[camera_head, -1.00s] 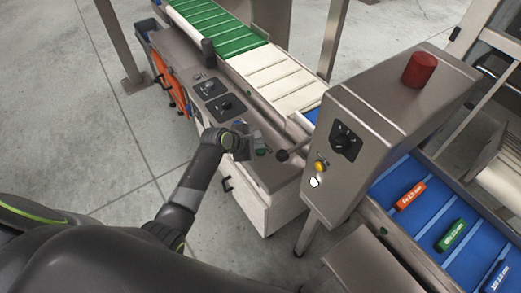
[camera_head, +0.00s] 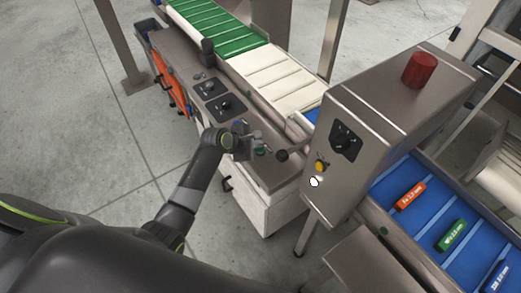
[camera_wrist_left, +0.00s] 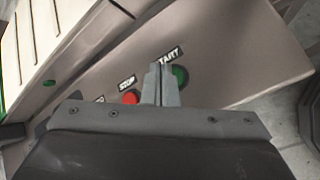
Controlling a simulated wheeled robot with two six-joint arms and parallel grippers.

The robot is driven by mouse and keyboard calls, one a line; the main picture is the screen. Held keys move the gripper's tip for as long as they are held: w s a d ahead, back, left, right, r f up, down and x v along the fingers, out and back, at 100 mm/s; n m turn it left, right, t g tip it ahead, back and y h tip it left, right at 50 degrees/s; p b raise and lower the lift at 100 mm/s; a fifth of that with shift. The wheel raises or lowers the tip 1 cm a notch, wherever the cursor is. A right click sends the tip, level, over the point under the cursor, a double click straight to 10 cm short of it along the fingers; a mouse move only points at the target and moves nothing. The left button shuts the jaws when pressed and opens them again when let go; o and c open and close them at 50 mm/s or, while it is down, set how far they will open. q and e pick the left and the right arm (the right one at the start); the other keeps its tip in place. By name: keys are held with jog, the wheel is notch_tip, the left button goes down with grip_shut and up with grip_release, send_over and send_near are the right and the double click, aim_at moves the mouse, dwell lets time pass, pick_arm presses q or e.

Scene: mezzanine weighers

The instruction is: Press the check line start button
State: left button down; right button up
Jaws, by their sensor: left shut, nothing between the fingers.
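The green start button (camera_wrist_left: 180,76) is on a metal panel under a label reading START, partly cut off by my fingers. It also shows as a small green spot in the head view (camera_head: 262,152). My left gripper (camera_wrist_left: 162,72) is shut and empty, its fingertips just left of the green button in the wrist view. I cannot tell whether they touch the panel or the button. In the head view the left gripper (camera_head: 252,143) is over the near end of the console. My right gripper is not in view.
A red stop button (camera_wrist_left: 130,97) sits left of my fingers. A metal box (camera_head: 375,120) with a yellow button (camera_head: 320,166) and red beacon (camera_head: 419,70) stands to the right, beside a blue belt (camera_head: 410,222).

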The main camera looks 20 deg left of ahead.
pick_arm(q)
jog(key=shift+f, duration=0.2)
jog(key=shift+f, duration=0.25)
